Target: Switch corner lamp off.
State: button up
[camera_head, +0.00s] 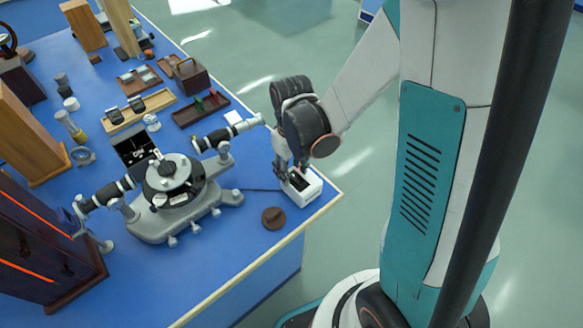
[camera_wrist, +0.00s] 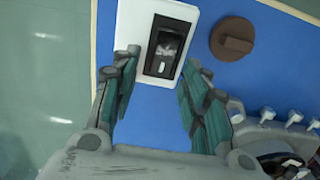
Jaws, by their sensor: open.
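A white switch box (camera_head: 299,187) with a dark inset sits near the corner of the blue bench. It also shows in the wrist view (camera_wrist: 186,14), with a black rocker panel (camera_wrist: 165,45) bearing a small white mark. My gripper (camera_head: 288,175) is over the box, its fingers pointing down at it. In the wrist view my open, empty gripper (camera_wrist: 155,75) has a finger on either side of the panel's near end. I cannot tell whether a finger touches the box. No lamp can be made out for certain.
A brown round knob-like piece (camera_head: 273,218) lies beside the box. A grey spectrometer (camera_head: 172,190) stands to the left, one tube reaching close to my gripper. Wooden trays (camera_head: 201,108) lie farther back. The bench edge (camera_head: 262,262) is close by, with open floor beyond.

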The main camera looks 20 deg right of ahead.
aim_at(303, 183)
grip_shut()
jog(key=shift+s+d+r+t+y+b, duration=0.1)
jog(key=shift+s+t+y+b, duration=0.15)
jog(key=shift+t, duration=0.35)
jog(key=shift+s+d+r+t+y+b, duration=0.1)
jog(key=shift+s+t+y+b, duration=0.15)
jog(key=shift+t, duration=0.75)
grip_release()
jog(key=shift+r, duration=0.1)
jog(key=v, duration=1.2)
